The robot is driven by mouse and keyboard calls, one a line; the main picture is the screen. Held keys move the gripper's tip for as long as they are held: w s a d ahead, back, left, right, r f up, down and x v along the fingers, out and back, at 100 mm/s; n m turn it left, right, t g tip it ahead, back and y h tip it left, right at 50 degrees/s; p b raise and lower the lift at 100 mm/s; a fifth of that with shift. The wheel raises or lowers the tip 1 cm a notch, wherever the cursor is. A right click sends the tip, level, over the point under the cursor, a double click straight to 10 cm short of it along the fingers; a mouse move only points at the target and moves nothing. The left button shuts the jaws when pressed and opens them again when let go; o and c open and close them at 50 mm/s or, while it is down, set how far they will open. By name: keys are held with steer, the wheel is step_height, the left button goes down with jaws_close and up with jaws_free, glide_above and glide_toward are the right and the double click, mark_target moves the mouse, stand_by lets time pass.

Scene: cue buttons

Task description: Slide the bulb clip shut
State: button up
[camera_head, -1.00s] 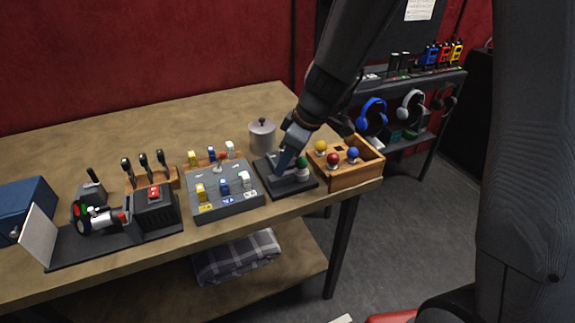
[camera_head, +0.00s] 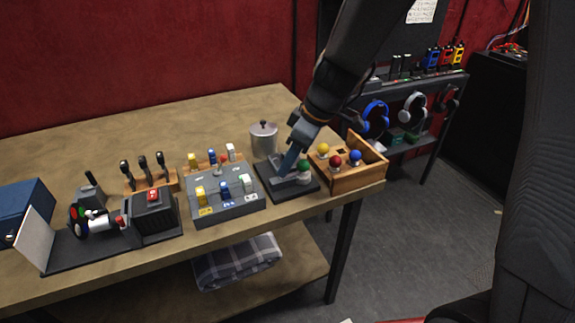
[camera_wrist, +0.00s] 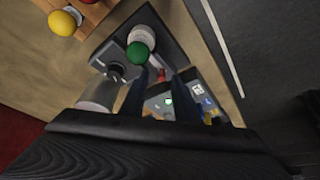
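A green bulb (camera_head: 304,166) sits in a pale collar on a dark base plate (camera_head: 310,188) near the table's right front. In the wrist view the bulb (camera_wrist: 137,53) and its collar (camera_wrist: 142,36) stand at one end of the plate, with a round black knob (camera_wrist: 115,72) beside them. I cannot make out whether the clip is shut. My gripper (camera_head: 286,168) points down over the plate, just left of the bulb. In the wrist view my gripper (camera_wrist: 161,80) has its two fingers apart with nothing between them. The bulb lies outside the fingers.
A wooden box (camera_head: 366,178) with yellow, red and blue bulbs stands close on the right. A grey switch panel (camera_head: 228,210) is close on the left. A metal pot (camera_head: 263,141) stands behind. The table's back middle is clear.

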steer(key=v, duration=0.6)
steer(key=shift+b, duration=0.45)
steer(key=shift+s+d+r, duration=0.1)
steer(key=shift+d, duration=0.05)
steer(key=s+d+f+m+h, duration=0.4)
steer(key=s+d+f+m, duration=0.4)
steer(key=s+d+m, duration=0.4)
steer(key=shift+s+d+m+g, duration=0.4)
steer(key=shift+d+m, duration=0.2)
steer(key=shift+d, duration=0.1)
steer(key=shift+o, duration=0.4)
steer(key=shift+a, duration=0.1)
stand_by(1.2)
